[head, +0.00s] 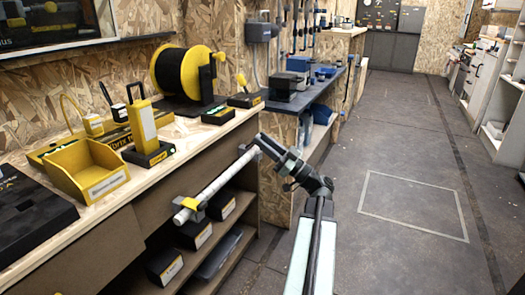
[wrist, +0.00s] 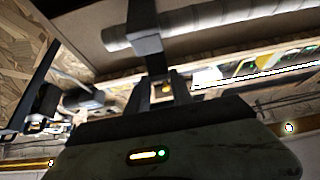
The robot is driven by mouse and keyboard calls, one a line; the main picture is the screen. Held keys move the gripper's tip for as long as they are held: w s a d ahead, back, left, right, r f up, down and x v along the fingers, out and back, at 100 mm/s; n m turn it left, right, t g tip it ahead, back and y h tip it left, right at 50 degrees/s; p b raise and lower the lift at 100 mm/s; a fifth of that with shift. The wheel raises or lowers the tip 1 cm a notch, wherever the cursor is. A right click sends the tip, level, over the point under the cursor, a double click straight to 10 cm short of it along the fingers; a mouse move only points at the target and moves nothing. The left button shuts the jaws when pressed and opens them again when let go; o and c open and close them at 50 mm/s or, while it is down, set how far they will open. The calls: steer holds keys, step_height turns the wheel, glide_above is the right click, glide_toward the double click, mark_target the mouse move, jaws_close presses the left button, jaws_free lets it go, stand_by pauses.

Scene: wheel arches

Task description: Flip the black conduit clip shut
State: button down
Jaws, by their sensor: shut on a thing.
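A pale grey conduit (head: 217,180) runs along the bench front in the head view. It also crosses the top of the wrist view (wrist: 205,20). The black conduit clip (head: 243,150) is at its far end, small and partly hidden by my arm. In the wrist view, a dark part of the clip (wrist: 144,22) lies across the conduit and reaches toward my gripper (wrist: 165,88). My gripper is shut on this clip part. I cannot tell whether the clip is fastened.
The wooden bench (head: 190,133) carries a yellow bin (head: 88,170) and a black cable reel with a yellow rim (head: 185,72). Open shelves with dark boxes (head: 165,265) lie below the conduit. The floor to the right (head: 410,205) is clear.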

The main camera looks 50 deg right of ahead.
steer(key=shift+f+b, duration=0.15)
steer(key=shift+b, duration=0.2)
steer(key=c, duration=1.1)
jaws_free()
